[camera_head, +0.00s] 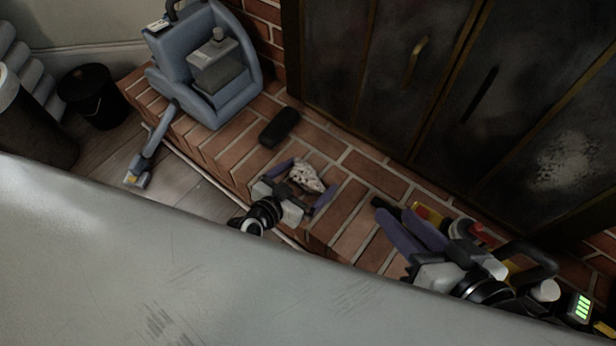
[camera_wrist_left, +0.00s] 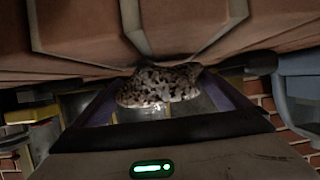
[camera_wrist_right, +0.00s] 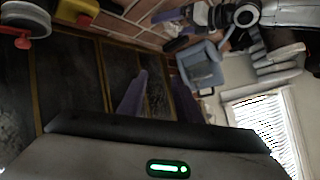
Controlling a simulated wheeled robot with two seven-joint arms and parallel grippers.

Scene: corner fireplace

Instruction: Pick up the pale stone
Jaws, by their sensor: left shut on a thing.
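The pale stone (camera_head: 306,175), whitish with dark speckles, is between the purple fingers of my left gripper (camera_head: 306,183) over the brick hearth. In the left wrist view the stone (camera_wrist_left: 160,86) sits between the two fingertips, and my left gripper (camera_wrist_left: 165,92) is shut on it. I cannot tell whether the stone still touches the bricks. My right gripper (camera_head: 402,222) is over the hearth to the right, its fingers apart. In the right wrist view my right gripper (camera_wrist_right: 160,90) has nothing between its fingers.
A dark block (camera_head: 279,127) lies on the brick hearth (camera_head: 352,222) behind the stone. A blue-grey machine (camera_head: 205,65) stands at the hearth's left end, with a black bucket (camera_head: 92,97) beyond. Dark fireplace doors (camera_head: 390,60) rise behind. A red-and-yellow object (camera_head: 428,214) is near my right gripper.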

